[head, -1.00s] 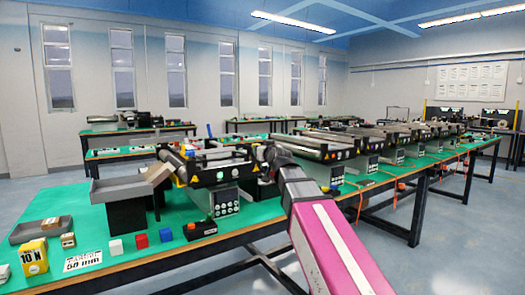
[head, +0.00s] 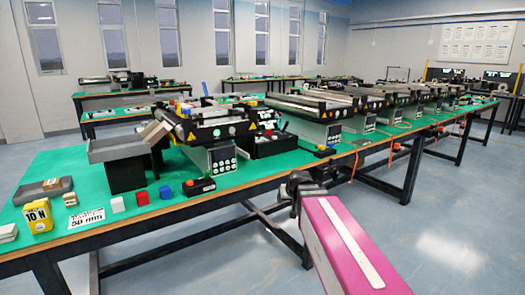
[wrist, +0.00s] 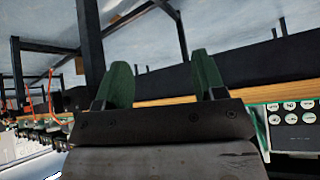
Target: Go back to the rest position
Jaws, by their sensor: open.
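My gripper (wrist: 166,82) shows in the wrist view with two green fingers spread apart and nothing between them. Beyond the fingers are the wooden edge of the table and dark legs under it. In the head view my arm, with a magenta link, reaches up from the lower right and its dark end sits in front of the table's front edge, clear of the green top. The fingers are hidden in the head view.
A green-topped table (head: 90,165) crosses the view, with mini conveyors (head: 215,125) and a grey tray on a stand (head: 115,148). Floor at right is free.

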